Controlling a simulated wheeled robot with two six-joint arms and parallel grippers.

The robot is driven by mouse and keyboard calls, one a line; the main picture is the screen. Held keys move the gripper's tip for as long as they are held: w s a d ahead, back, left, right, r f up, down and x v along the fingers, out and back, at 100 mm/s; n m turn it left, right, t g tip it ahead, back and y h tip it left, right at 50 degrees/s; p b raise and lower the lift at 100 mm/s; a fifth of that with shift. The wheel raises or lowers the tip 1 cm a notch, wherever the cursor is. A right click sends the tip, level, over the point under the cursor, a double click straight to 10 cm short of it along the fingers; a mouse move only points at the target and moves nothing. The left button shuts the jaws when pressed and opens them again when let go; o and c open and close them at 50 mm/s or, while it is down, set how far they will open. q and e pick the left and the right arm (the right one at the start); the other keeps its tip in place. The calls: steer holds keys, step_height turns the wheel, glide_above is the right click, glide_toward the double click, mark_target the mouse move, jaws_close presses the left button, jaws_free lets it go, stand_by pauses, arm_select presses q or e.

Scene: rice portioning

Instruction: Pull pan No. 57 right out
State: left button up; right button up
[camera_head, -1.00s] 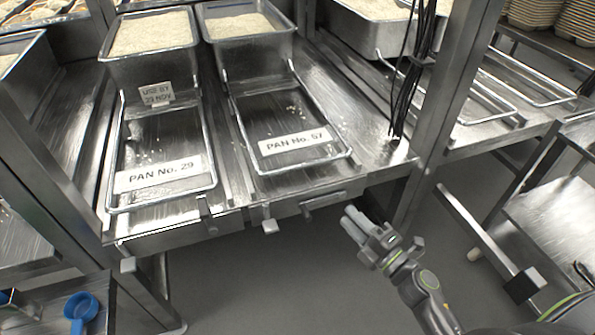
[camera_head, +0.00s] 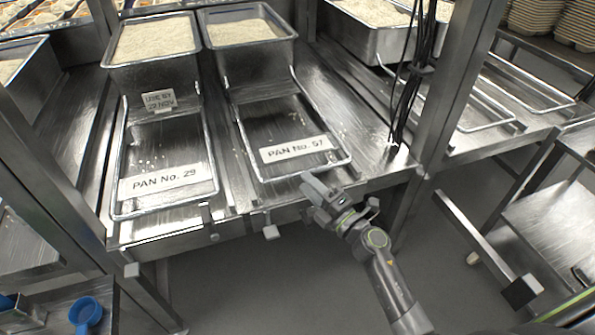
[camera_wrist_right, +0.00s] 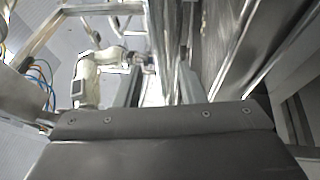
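Pan No. 57 (camera_head: 257,66) is a metal pan of rice on the shelf rails. Its wire handle frame (camera_head: 240,135) reaches forward, with the label "PAN No. 57" (camera_head: 298,148) at the front. My right gripper (camera_head: 309,194) is just below and in front of the handle's front bar, its fingers apart with nothing seen between them. The head view does not show clearly whether it touches the bar. In the right wrist view two fingers (camera_wrist_right: 161,90) stand apart. My left gripper is not in view.
Pan No. 29 (camera_head: 152,75) sits left of it with its own handle and label. A steel post (camera_head: 455,95) and hanging black cables (camera_head: 405,95) stand to the right. A blue cup-like item (camera_head: 86,312) is at lower left. The floor in front is clear.

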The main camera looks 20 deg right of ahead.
mark_target(298, 172)
steer(key=shift+x, duration=2.35)
jaws_close()
